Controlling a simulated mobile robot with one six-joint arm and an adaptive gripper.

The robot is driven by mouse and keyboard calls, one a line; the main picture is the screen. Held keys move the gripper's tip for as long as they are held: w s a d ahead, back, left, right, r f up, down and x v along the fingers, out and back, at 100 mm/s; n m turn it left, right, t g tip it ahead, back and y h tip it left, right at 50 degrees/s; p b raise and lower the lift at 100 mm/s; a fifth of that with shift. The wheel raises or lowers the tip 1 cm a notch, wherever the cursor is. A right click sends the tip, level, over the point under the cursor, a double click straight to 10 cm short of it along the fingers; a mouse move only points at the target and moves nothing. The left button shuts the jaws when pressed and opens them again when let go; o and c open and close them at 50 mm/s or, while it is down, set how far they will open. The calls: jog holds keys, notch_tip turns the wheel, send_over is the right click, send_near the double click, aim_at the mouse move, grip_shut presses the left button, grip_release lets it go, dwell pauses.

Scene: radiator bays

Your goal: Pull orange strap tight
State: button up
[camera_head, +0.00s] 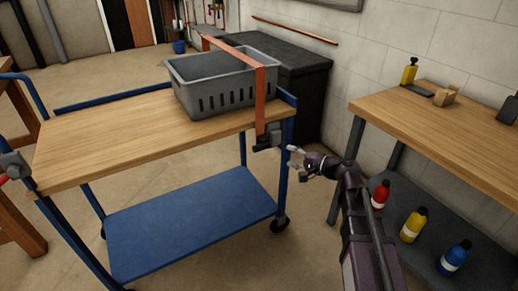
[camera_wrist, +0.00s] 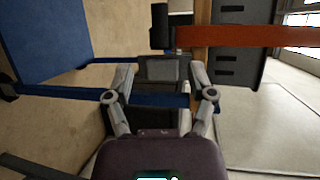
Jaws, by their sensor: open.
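An orange strap (camera_head: 261,85) runs over a grey slotted crate (camera_head: 230,88) on the wooden top of a blue cart (camera_head: 110,138). The strap comes down the cart's near side to a dark ratchet buckle (camera_head: 268,138) at the edge. My gripper (camera_head: 292,157) is open and empty, just right of the buckle and a little below it. In the wrist view, the open fingers of my gripper (camera_wrist: 163,80) lie either side of a dark grey block, which looks like part of the buckle (camera_wrist: 160,70). The strap (camera_wrist: 245,37) extends right from there. I cannot tell whether the fingers touch it.
A wooden workbench (camera_head: 440,115) stands on the right, with several bottles on its lower shelf. A black cabinet (camera_head: 295,85) is behind the cart by the wall. The cart's blue lower shelf (camera_head: 190,225) is empty. Another red strap end (camera_head: 8,178) shows at far left.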

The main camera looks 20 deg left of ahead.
aim_at(262, 149)
jog(key=b+x, duration=0.2)
jog(key=x, duration=1.1)
jog(key=shift+a, duration=0.1)
jog(key=shift+f, duration=0.1)
grip_shut()
